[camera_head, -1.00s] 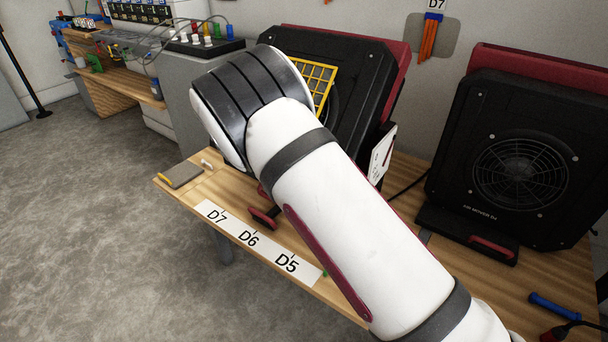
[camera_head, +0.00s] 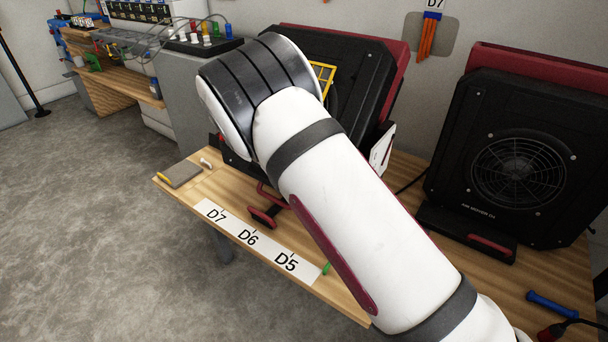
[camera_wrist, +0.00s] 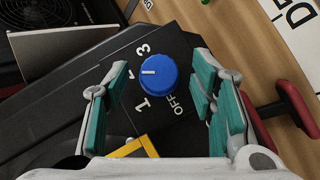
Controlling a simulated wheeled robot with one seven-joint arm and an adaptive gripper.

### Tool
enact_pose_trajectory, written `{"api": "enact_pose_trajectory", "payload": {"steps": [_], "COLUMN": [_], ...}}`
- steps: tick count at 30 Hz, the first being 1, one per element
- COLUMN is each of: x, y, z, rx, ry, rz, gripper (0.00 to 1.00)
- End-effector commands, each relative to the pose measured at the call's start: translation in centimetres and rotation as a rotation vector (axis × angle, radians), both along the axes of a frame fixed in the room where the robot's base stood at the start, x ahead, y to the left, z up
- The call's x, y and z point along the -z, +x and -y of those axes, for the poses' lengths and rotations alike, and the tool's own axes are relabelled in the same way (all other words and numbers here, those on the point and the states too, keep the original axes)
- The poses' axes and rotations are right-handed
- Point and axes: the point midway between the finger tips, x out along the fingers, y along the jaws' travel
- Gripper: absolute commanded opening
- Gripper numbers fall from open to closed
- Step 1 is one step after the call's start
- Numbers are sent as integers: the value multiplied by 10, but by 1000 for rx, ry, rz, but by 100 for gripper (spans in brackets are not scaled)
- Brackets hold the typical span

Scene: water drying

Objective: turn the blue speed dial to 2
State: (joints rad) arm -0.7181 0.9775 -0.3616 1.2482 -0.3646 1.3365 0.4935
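The blue speed dial (camera_wrist: 157,75) sits on a black panel in the wrist view. Its white line points left, between the printed 3 and 1, toward a small white mark by my left finger. The 2 cannot be read there; OFF is printed below the dial. My gripper (camera_wrist: 161,76) is open, with one teal-padded finger on each side of the dial and visible gaps to it. In the head view my arm hides the gripper and the dial; the black air mover (camera_head: 350,75) stands behind my arm.
A second air mover (camera_head: 520,160) stands on the right. The wooden bench (camera_head: 215,190) carries a label strip (camera_head: 250,238), a red-handled part (camera_head: 264,214) and a grey pad (camera_head: 180,174). A yellow-framed filter (camera_head: 321,76) shows beside my arm.

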Motion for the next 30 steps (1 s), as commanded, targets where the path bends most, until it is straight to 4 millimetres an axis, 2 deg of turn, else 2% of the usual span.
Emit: {"api": "enact_pose_trajectory", "payload": {"steps": [7, 11, 24, 30], "x": [-2, -10, -71, -85], "y": [0, 1, 2, 2], "z": [-1, -9, -66, -79], "rx": [0, -2, -1, -1], "ry": [0, 0, 0, -1], "rz": [1, 4, 3, 2], "gripper": [51, 51, 51, 51]}}
